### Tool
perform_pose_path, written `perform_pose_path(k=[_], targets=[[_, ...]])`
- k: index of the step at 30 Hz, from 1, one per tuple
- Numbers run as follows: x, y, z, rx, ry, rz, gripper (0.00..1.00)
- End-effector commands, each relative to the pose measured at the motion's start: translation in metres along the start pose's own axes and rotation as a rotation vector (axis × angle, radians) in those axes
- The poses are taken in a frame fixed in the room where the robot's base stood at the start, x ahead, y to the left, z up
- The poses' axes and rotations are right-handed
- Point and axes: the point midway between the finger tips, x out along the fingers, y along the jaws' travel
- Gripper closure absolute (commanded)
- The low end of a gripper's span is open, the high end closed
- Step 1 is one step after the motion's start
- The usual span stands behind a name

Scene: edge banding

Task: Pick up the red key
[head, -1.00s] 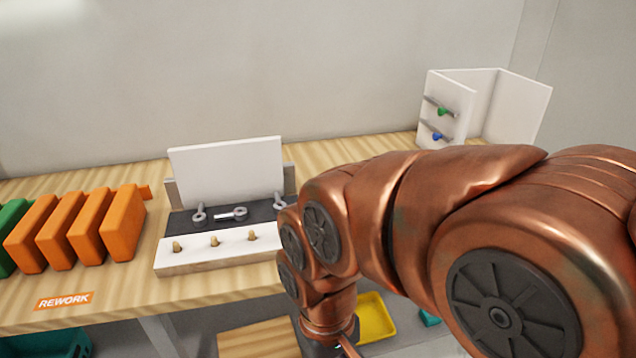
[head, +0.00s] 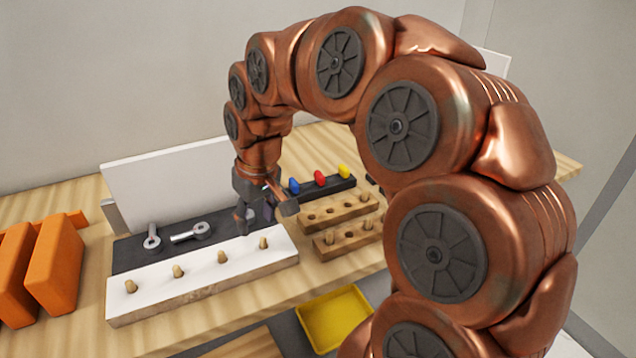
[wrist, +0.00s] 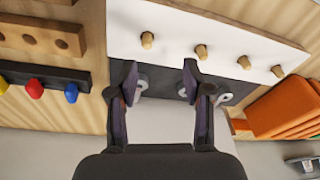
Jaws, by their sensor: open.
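The red key (head: 320,178) stands in a dark rack between a blue key (head: 294,186) and a yellow key (head: 344,171). In the wrist view the red key (wrist: 35,89) is at the left, well outside my jaws. My gripper (head: 246,220) is open and points down over the dark strip behind the white pegged block, left of the keys. In the wrist view the open fingers (wrist: 160,78) have nothing gripped between them; a grey metal ring part shows beside the left fingertip.
A white block (head: 200,280) with several pegs is in front of my gripper. Wooden blocks with holes (head: 345,208) stand before the key rack (head: 330,189). Orange blocks (head: 55,265) are at the left, a white upright panel (head: 160,190) behind.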

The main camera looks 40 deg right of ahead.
Motion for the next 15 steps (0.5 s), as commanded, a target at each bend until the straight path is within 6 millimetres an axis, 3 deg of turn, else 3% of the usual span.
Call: perform_pose_path(k=[3, 6, 12, 15], targets=[[0.004, 0.058, -0.039, 0.065, 0.076, 0.012, 0.50], [0.004, 0.112, -0.061, 0.123, 0.131, 0.034, 0.50], [0.008, 0.205, -0.075, 0.228, 0.200, 0.085, 0.50], [0.009, 0.234, -0.075, 0.261, 0.218, 0.107, 0.50]])
